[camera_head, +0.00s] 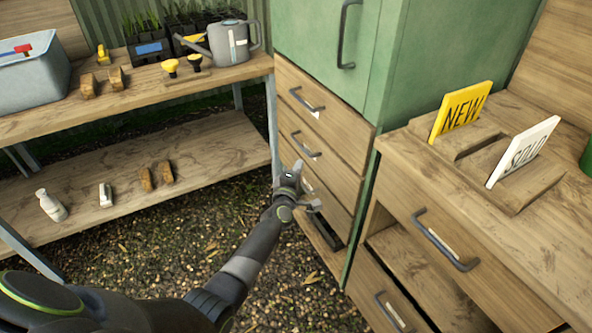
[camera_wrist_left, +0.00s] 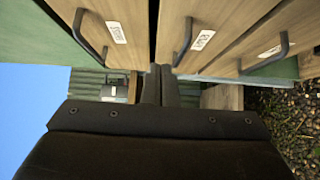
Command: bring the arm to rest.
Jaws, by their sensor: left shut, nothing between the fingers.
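My left arm reaches in from the lower left in the head view, with its gripper (camera_head: 303,188) in front of the wooden drawers (camera_head: 340,142) of the green cabinet (camera_head: 400,60). The left gripper is shut and empty. In the left wrist view its fingers (camera_wrist_left: 161,85) are together, with labelled drawer fronts (camera_wrist_left: 215,22) and their dark handles close by. I cannot tell whether the fingers touch a drawer. My right gripper is not in view.
A two-level wooden bench (camera_head: 140,102) at left holds a grey bin (camera_head: 35,85), a watering can (camera_head: 228,43) and small tools. At right, a wooden counter (camera_head: 535,225) carries a yellow NEW sign (camera_head: 460,110) and a white SOLD sign (camera_head: 523,150). Gravel floor (camera_head: 150,245) is open between.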

